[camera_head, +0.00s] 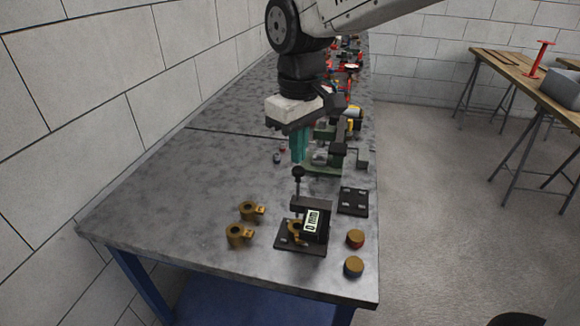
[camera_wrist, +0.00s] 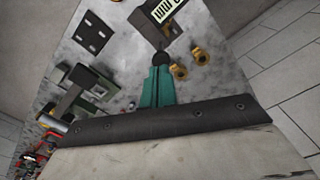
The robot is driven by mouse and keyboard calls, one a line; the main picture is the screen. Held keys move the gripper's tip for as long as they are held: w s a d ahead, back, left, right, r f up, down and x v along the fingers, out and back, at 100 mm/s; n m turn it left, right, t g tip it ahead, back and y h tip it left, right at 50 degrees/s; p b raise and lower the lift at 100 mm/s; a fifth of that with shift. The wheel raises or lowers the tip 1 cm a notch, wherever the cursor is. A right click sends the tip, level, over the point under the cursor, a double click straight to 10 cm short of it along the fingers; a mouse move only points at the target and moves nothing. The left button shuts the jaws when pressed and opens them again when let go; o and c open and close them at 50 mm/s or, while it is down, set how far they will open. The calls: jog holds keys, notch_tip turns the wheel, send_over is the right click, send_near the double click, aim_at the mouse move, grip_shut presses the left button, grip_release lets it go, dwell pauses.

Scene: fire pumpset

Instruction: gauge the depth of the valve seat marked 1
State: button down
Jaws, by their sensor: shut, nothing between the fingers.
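A black depth gauge (camera_head: 311,204) stands near the front of the grey bench, its display reading 0 mm. Its black plunger knob (camera_head: 298,172) is raised. A brass valve seat (camera_head: 296,231) sits on the gauge's base below the plunger. Two more tagged brass seats, one farther back (camera_head: 249,212) and one nearer (camera_head: 238,235), lie left of it. I cannot read the tag marks. My gripper (camera_head: 299,158) is shut and empty, its teal fingers pointing down just above or behind the knob. In the wrist view the fingertips (camera_wrist: 160,70) appear close to the knob (camera_wrist: 161,58); contact is unclear.
A black plate with holes (camera_head: 353,201) lies right of the gauge. Two round brass-topped pieces, one red-sided (camera_head: 355,239) and one blue-sided (camera_head: 353,266), stand near the right edge. A green-based device (camera_head: 325,160) and clutter lie behind. The bench's front left is clear.

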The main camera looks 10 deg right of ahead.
aim_at(298, 168)
jog(key=shift+f, duration=0.1)
jog(key=shift+f, duration=2.8)
dwell(0.8)
jog(key=shift+r, duration=3.5)
jog(key=s+d+f+m+t, duration=0.1)
jog(key=s+d+m, duration=0.7)
jog(key=s+d, duration=1.1)
jog(key=shift+s+d+f, duration=0.25)
jog(key=shift+s+f, duration=0.2)
